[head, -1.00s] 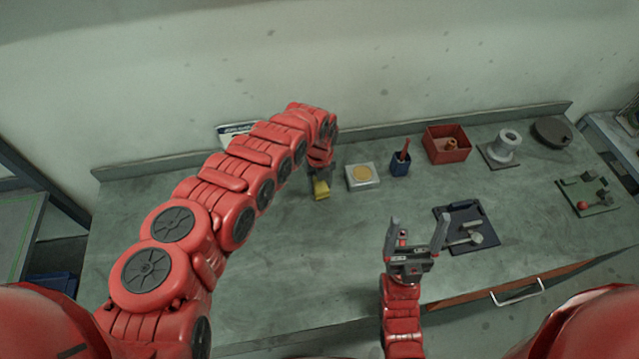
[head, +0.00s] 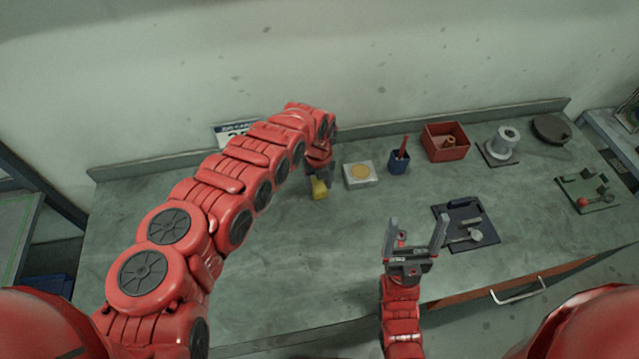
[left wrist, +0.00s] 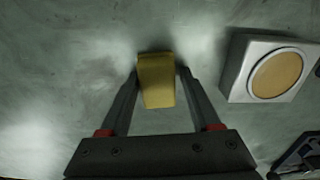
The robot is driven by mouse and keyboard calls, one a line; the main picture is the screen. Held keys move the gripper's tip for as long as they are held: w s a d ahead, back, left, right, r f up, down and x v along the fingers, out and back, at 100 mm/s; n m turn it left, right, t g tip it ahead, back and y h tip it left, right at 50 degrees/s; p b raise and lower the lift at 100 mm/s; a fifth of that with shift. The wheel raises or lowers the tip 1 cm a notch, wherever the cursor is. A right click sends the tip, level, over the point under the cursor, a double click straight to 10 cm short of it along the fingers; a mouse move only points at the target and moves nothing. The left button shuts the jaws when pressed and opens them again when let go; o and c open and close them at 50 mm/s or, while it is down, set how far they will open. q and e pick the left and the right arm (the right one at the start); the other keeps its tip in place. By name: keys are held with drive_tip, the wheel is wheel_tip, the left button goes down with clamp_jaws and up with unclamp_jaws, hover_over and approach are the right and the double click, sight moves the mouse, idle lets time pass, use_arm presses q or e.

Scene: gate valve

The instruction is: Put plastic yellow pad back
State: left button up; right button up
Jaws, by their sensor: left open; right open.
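The yellow pad (head: 319,190) is a small block on the grey bench, below my left gripper (head: 318,184). In the left wrist view the yellow pad (left wrist: 157,82) lies between the tips of my left gripper's two fingers (left wrist: 159,75). The fingers are open, one at each side of it, with narrow gaps. In the head view the gripper hides the pad's far part. My right gripper (head: 418,237) is open and empty above the front of the bench, with its fingers pointing away from me.
A pale square block with a round tan top (head: 361,174) stands just right of the pad. Further right are a blue cup (head: 399,166), a red bin (head: 440,151), a grey spool (head: 506,144), and a dark tray with tools (head: 462,235). The bench's front left is clear.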

sight(315, 185)
use_arm(q)
drive_tip(key=shift+s+a+f, duration=0.3)
drive_tip(key=shift+s+f, duration=0.25)
drive_tip(key=shift+r, duration=0.15)
drive_tip(key=r+p, duration=0.4)
drive_tip(key=shift+w+a, duration=0.2)
drive_tip(key=shift+w, duration=0.05)
drive_tip(key=shift+w+d+r, duration=0.15)
drive_tip(key=shift+r, duration=0.4)
drive_tip(key=shift+w+d+r, duration=0.1)
drive_tip(key=shift+w+r, duration=0.05)
drive_tip(key=shift+r, duration=0.35)
wheel_tip(315, 185, up, 12)
drive_tip(key=p, duration=0.5)
drive_tip(key=shift+w+d+r, duration=0.15)
drive_tip(key=shift+d+r, duration=0.05)
drive_tip(key=shift+d, duration=0.15)
